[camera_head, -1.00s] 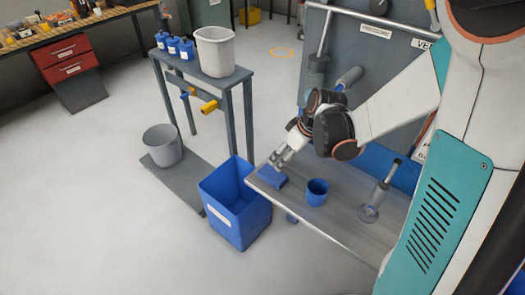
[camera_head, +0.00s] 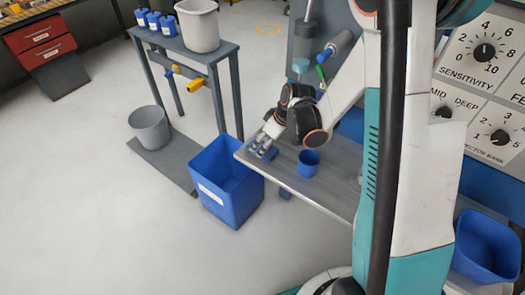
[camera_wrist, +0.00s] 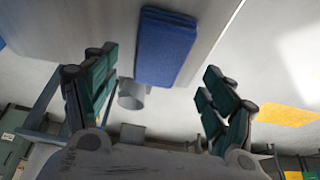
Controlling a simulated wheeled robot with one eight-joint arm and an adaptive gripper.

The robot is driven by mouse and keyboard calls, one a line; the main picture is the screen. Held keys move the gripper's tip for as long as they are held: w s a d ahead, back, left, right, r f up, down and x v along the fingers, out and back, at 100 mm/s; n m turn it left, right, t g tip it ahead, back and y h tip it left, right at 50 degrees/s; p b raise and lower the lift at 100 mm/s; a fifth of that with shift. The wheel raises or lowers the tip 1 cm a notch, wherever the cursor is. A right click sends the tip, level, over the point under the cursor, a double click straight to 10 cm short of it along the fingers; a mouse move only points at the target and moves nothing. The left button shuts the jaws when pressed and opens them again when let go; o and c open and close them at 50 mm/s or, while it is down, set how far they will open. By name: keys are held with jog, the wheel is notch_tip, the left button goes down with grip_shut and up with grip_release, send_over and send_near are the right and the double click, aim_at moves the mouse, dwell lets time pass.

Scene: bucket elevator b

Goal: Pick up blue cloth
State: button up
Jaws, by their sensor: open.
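The blue cloth (camera_wrist: 167,48) is a folded, flat blue rectangle on the grey table, near its edge. It shows between my open fingers in the wrist view. In the head view only a small part of the cloth (camera_head: 271,153) shows, as my gripper (camera_head: 258,147) covers most of it. My gripper (camera_wrist: 160,65) is open and empty, with one green-and-black finger on each side of the cloth. I cannot tell whether the fingers touch the cloth or the table.
A blue cup (camera_head: 308,163) stands on the grey table (camera_head: 330,193), right of my gripper. A blue bin (camera_head: 228,190) stands on the floor beside the table's left end. A grey stand (camera_head: 214,95) holds a grey bucket (camera_head: 198,25). Floor at the lower left is free.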

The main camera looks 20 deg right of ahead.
jog(key=b+x, duration=0.1)
jog(key=x, duration=0.3)
jog(key=shift+d+f, duration=0.1)
jog(key=shift+c, duration=0.3)
jog(key=c, duration=1.1)
notch_tip(320, 180, up, 20)
jog(key=p, duration=0.6)
